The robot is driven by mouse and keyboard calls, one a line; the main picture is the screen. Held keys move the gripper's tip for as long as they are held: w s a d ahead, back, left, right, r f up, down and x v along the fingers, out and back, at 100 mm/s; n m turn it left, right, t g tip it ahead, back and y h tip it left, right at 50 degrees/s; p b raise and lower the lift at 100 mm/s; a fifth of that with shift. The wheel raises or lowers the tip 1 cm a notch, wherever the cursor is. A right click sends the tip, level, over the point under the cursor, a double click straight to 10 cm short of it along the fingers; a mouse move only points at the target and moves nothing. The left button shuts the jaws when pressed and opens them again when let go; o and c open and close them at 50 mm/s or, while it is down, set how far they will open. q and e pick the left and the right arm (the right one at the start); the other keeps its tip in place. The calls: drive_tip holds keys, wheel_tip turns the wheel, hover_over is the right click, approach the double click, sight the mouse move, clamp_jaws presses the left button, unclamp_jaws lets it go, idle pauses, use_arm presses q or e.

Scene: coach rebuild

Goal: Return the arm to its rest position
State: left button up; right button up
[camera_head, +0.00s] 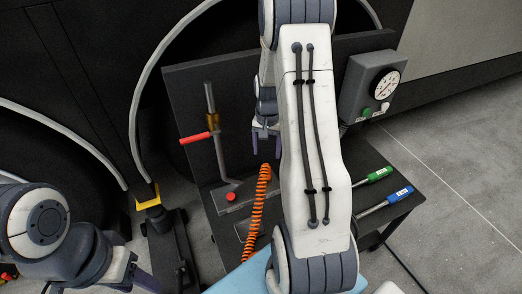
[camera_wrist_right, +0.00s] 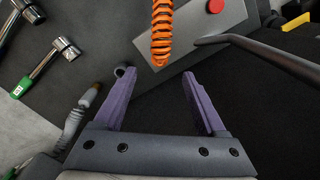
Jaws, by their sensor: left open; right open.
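My right arm reaches up through the middle of the head view, its white link hiding part of the bench. My right gripper (camera_head: 264,136) is beyond it, near the upright panel; in the right wrist view the purple fingers (camera_wrist_right: 156,100) are spread apart with nothing between them. The orange coiled hose (camera_wrist_right: 162,32) hangs just past the fingers, apart from them. My left gripper (camera_head: 146,277) is at the bottom left of the head view, only partly shown, with no object seen in it.
A lever with a red handle (camera_head: 196,137) stands left of my right gripper. A gauge box (camera_head: 366,88) is on the panel at right. Green-handled (camera_head: 379,173) and blue-handled (camera_head: 399,194) tools lie on the dark bench. A yellow-topped stand (camera_head: 147,196) is at left. Open floor lies right.

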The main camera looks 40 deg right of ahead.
drive_tip(key=shift+r, duration=0.2)
drive_tip(key=s+a+r+n+t, duration=0.1)
drive_tip(key=s+a+r+n, duration=0.25)
drive_tip(key=a, duration=0.55)
drive_tip(key=s+a+r+n, duration=0.3)
drive_tip(key=s+a+n, duration=0.15)
drive_tip(key=a, duration=0.45)
drive_tip(key=s+a+r+n+t, duration=0.1)
drive_tip(key=s+a+r+n, duration=0.3)
drive_tip(key=a, duration=0.5)
drive_tip(key=s+a+r+n+g+y, duration=0.1)
drive_tip(key=s+a+r+n+g, duration=0.15)
drive_tip(key=s+a+n, duration=0.55)
wheel_tip(320, 180, up, 18)
drive_tip(key=s+d+m+p, duration=0.1)
drive_tip(key=m+p, duration=0.1)
drive_tip(key=p, duration=1.5)
drive_tip(key=shift+d+f+t, duration=0.1)
drive_tip(key=shift+f+t, duration=0.05)
drive_tip(key=shift+t, duration=0.1)
